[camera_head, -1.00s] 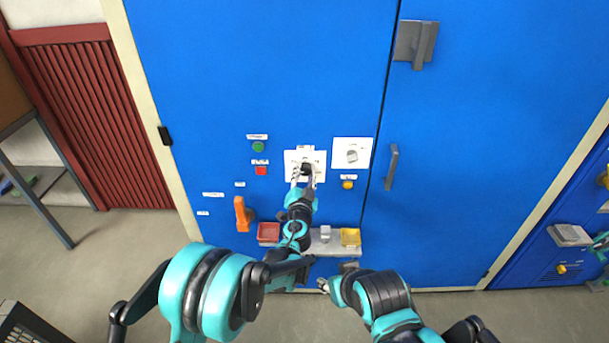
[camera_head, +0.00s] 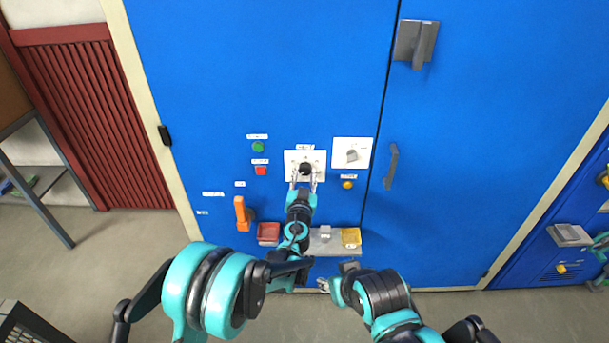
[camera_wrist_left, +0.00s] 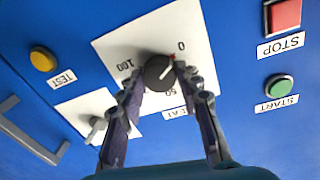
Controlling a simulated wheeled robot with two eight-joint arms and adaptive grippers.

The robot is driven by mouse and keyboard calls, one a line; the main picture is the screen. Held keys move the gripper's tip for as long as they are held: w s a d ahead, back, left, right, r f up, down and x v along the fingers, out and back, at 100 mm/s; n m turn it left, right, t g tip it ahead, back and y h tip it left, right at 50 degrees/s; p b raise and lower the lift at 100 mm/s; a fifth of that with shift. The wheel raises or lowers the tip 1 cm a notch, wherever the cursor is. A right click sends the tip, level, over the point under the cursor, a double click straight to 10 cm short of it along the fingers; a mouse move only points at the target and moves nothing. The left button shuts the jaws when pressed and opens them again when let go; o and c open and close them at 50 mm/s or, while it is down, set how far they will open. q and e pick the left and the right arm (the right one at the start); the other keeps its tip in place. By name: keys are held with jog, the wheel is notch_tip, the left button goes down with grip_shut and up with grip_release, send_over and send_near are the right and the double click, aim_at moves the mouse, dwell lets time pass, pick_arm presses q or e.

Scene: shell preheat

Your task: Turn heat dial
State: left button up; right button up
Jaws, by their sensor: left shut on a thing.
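The heat dial (camera_head: 305,169) is a round black knob on a white plate in the head view. In the left wrist view the dial (camera_wrist_left: 159,72) has a pointer line aimed toward the 0 mark, with 50 and 100 also printed around it. My left gripper (camera_head: 305,181) is at the dial, one finger on each side. In the left wrist view its fingertips (camera_wrist_left: 163,82) are shut on the knob and partly cover the plate's lettering. My right gripper (camera_head: 325,285) is low in front of the cabinet, small and partly hidden, away from the dial.
A second white plate with a grey switch (camera_head: 352,155) is right of the dial, above a yellow button (camera_head: 347,185). Green (camera_head: 258,147) and red (camera_head: 261,171) buttons and an orange handle (camera_head: 241,214) are at the left. A shelf (camera_head: 322,249) with small bins is below.

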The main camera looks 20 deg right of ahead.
pick_arm(q)
jog(key=o, duration=1.2)
jog(key=shift+w, duration=0.1)
jog(key=shift+c, duration=0.2)
jog(key=v, duration=1.2)
